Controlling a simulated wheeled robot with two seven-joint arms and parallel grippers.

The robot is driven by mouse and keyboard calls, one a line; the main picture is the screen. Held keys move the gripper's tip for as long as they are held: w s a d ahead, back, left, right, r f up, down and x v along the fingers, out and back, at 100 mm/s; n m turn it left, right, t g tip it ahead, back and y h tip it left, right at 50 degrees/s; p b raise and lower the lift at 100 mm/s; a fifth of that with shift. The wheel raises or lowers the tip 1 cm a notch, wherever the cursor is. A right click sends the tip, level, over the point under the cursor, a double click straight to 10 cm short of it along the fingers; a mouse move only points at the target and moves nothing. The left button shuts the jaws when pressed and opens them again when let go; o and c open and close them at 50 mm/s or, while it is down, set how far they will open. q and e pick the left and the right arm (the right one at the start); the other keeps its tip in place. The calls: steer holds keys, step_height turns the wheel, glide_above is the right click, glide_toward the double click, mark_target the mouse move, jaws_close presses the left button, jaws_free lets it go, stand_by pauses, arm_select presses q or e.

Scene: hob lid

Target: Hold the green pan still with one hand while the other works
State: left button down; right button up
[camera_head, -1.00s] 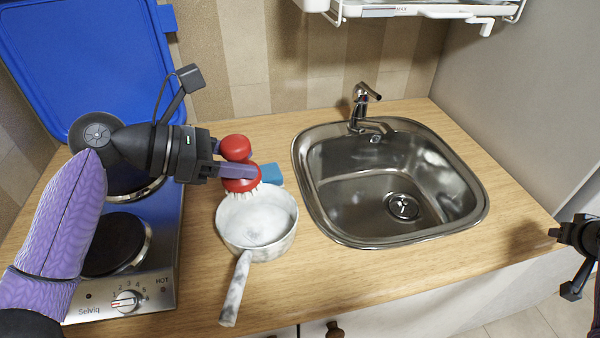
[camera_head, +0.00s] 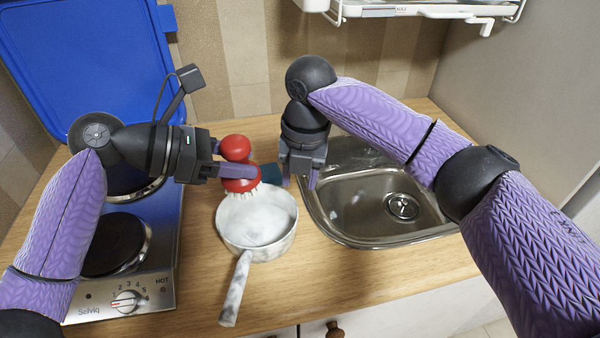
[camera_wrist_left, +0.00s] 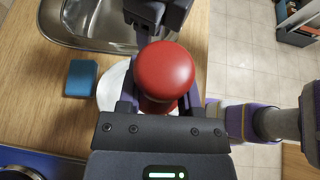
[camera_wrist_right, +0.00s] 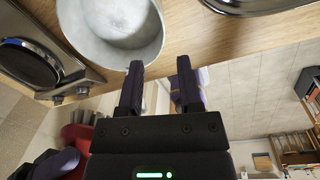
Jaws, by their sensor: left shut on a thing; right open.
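The pan (camera_head: 258,222) is pale grey and marbled, not green. It stands on the wooden counter between hob and sink, its handle towards the front. My left gripper (camera_head: 238,171) is shut on a red scrubbing brush (camera_head: 235,147), held with its bristles over the pan's back rim; the brush's red knob (camera_wrist_left: 165,72) fills the middle of the left wrist view. My right gripper (camera_head: 300,182) is open and empty, pointing down at the pan's back right. In the right wrist view its fingers (camera_wrist_right: 160,68) lie close to the pan's rim (camera_wrist_right: 160,40); contact cannot be told.
A blue sponge (camera_wrist_left: 80,78) lies on the counter beside the pan. The steel sink (camera_head: 350,225) is to the right, partly covered by my right arm. The hob (camera_head: 150,285) is to the left. The counter in front of the pan is clear.

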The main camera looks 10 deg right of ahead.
steer(key=f, duration=0.8)
steer(key=a+f, duration=0.1)
steer(key=f, duration=0.2)
steer(key=shift+w+f, duration=0.1)
steer(key=shift+f, duration=0.3)
steer(key=shift+d, duration=0.1)
jaws_close()
stand_by(0.4)
steer(key=shift+c, duration=0.4)
jaws_free()
jaws_close()
stand_by(1.0)
